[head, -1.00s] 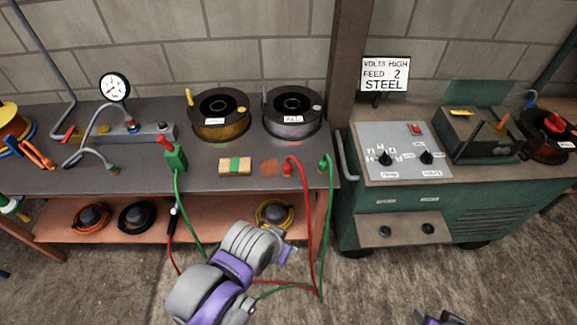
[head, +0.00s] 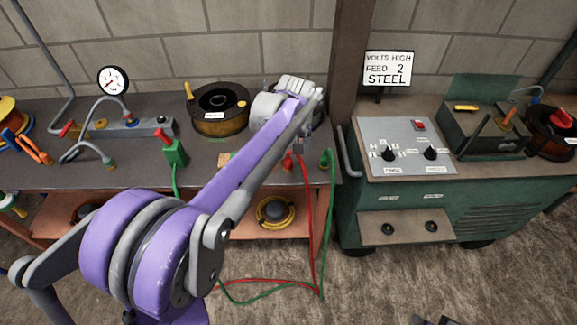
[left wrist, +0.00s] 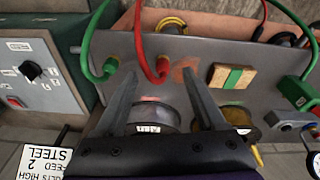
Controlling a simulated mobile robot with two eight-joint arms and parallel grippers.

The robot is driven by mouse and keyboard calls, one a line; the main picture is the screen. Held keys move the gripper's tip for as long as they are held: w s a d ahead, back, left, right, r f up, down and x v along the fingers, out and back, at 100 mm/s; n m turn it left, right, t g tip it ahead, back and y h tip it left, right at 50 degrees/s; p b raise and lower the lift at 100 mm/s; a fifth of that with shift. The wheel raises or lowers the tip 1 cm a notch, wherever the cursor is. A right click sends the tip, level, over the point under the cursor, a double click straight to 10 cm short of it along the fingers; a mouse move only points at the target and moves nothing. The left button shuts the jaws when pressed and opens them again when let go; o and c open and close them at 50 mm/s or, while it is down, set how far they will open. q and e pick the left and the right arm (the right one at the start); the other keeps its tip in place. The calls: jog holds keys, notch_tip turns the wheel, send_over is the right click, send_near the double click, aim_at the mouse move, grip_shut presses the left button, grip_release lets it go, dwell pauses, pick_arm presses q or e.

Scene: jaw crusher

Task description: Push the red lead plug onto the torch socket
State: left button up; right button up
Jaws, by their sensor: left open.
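The red lead plug (head: 288,161) is on the bench near its front right, with its red cable running over the front edge. It also shows in the left wrist view (left wrist: 163,68), between and beyond my fingertips, with no visible contact. My left gripper (left wrist: 159,74) is open and empty. In the head view my left gripper (head: 303,138) is over the right end of the bench, partly hidden by my arm. A green plug (head: 326,159) with a green cable is beside the red one. I cannot make out which part is the torch socket. A bit of my right gripper (head: 435,320) shows at the bottom edge.
A grey spool (left wrist: 153,116) and a yellow-brown spool (head: 220,108) stand at the back of the bench (head: 60,178). A wood block with green tape (left wrist: 232,77) and a green box with a red top (head: 174,152) are left of the plug. A green machine (head: 400,215) stands to the right.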

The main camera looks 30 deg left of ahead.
aim_at(288, 158)
pick_arm(q)
jog(key=shift+n+g, duration=0.3)
jog(key=shift+n, duration=0.5)
jog(key=w+a+f, duration=0.1)
jog(key=w, duration=0.1)
jog(key=w+a+f, duration=0.1)
jog(key=w+a, duration=0.1)
jog(key=shift+a+f, duration=0.1)
jog(key=shift+f, duration=0.1)
jog(key=shift+w+a+f+b, duration=0.15)
jog(key=shift+f, duration=1.25)
jog(key=shift+w+a+f+b, duration=0.1)
jog(key=shift+a+f+b, duration=0.05)
jog(key=shift+f, duration=1.2)
jog(key=f, duration=0.3)
jog(key=w+f, duration=0.1)
jog(key=f, duration=0.1)
jog(key=shift+a, duration=0.4)
